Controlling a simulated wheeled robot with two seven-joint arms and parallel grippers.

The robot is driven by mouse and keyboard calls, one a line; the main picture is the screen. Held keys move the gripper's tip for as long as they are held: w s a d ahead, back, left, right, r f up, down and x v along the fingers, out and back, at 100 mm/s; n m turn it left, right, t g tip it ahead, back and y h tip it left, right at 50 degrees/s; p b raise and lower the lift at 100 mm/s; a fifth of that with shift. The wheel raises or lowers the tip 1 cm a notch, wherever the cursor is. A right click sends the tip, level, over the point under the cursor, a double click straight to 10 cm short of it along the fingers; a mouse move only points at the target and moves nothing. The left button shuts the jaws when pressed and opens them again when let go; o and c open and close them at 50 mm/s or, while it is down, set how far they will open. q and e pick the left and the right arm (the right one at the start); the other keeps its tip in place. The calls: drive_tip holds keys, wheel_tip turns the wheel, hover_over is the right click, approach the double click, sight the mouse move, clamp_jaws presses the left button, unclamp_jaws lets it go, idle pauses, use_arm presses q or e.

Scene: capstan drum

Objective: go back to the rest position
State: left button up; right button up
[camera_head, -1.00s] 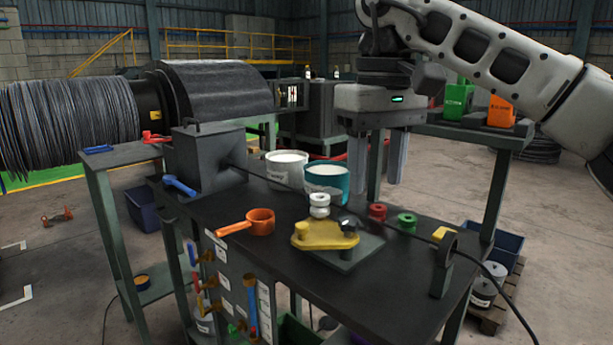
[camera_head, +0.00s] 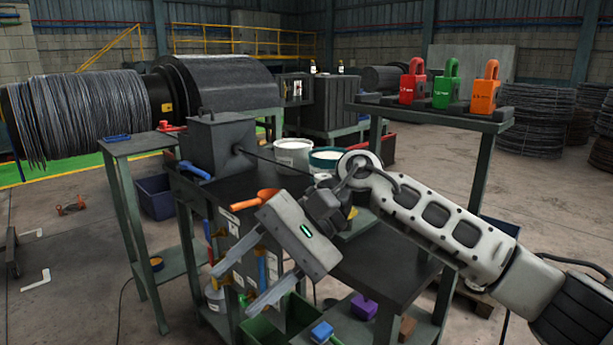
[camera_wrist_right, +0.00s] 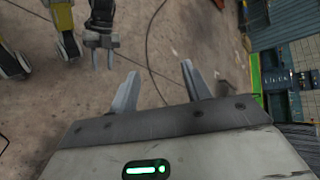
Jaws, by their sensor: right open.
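My right gripper (camera_head: 232,291) is in the middle of the head view, in front of the table's near edge, tilted with its fingers pointing down and left. Its two fingers are apart with nothing between them. In the right wrist view the fingers (camera_wrist_right: 160,72) are also apart, over bare floor. A grey two-pronged part (camera_wrist_right: 101,42) at the top left of that view looks like my left gripper; it is too small to judge its jaws. My left arm does not show in the head view.
Below are a green bin (camera_head: 262,330) and a purple block (camera_head: 363,306).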

drive_tip(key=s+a+m+g+y, duration=0.1)
drive_tip(key=s+a+m+y, duration=0.25)
drive_tip(key=m+y, duration=0.35)
drive_tip(key=w+d+f+n+t+h, duration=0.3)
drive_tip(key=d+f+n+t, duration=0.4)
drive_tip(key=n+t, duration=0.6)
drive_tip(key=w+d+f+n+t+h, duration=0.25)
drive_tip(key=d+f+n+t, duration=0.4)
drive_tip(key=n+t, duration=0.6)
drive_tip(key=s+d+f+m+g+h, duration=0.4)
drive_tip(key=s+f+m, duration=0.3)
drive_tip(key=f, duration=0.3)
drive_tip(key=s+d+f+m+g+h, duration=0.4)
drive_tip(key=s+d+f+m, duration=0.3)
drive_tip(key=f, duration=0.4)
drive_tip(key=shift+s+d+m, duration=0.25)
drive_tip(key=shift+s+m, duration=0.25)
drive_tip(key=shift+m, duration=0.25)
drive_tip(key=shift+h, duration=0.25)
